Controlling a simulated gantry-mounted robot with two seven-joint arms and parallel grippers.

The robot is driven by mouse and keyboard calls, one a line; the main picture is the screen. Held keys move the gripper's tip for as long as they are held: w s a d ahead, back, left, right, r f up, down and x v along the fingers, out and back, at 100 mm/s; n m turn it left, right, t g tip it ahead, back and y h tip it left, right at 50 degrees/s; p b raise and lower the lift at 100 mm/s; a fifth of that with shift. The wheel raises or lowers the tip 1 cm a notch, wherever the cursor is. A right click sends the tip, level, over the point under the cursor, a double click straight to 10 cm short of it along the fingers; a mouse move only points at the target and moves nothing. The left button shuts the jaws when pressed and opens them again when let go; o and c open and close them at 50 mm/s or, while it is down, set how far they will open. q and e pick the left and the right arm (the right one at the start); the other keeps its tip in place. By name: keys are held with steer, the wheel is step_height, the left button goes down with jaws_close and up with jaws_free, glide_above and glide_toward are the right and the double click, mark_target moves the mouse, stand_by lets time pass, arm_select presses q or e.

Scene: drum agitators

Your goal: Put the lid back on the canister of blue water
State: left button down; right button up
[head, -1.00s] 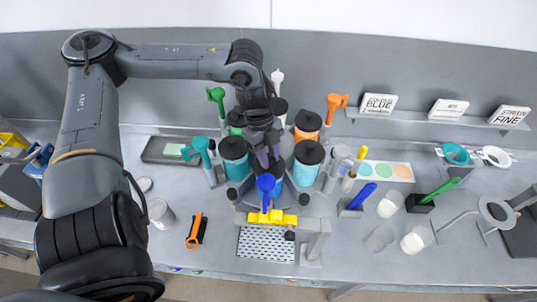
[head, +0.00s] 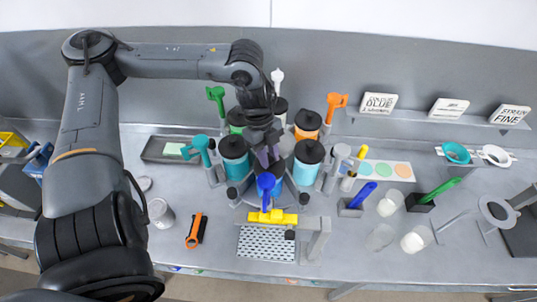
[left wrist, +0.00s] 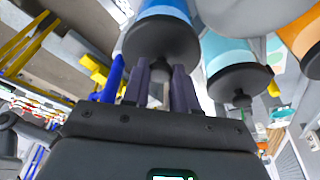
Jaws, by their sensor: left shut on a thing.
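The canister of blue water (head: 277,189) stands at the front of a ring of canisters, partly hidden behind a blue tap handle (head: 266,186). Its black round lid (left wrist: 160,38) shows in the left wrist view against the end of the blue canister (left wrist: 165,8), with no clear gap between them. My left gripper (head: 267,157) is above the canister, pointing down. In the left wrist view my left gripper (left wrist: 160,85) is shut on the lid's knob. Whether the lid is fully seated I cannot tell. My right gripper is not in view.
Teal canisters (head: 234,160) and (head: 306,174) with black lids stand close on both sides, with an orange one (head: 307,123) behind. A yellow piece (head: 272,217) and a perforated tray (head: 266,243) lie in front. White cups (head: 389,203) stand to the right.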

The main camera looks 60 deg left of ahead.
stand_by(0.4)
arm_select(q)
steer(key=c, duration=1.1)
jaws_free()
steer(key=o, duration=0.3)
steer(key=shift+o, duration=0.4)
steer(key=o, duration=0.4)
steer(key=shift+r+p, duration=1.6)
steer(key=shift+r, duration=0.3)
steer(key=shift+r+p, duration=1.3)
steer(key=shift+r, duration=0.3)
steer(key=shift+c, duration=0.3)
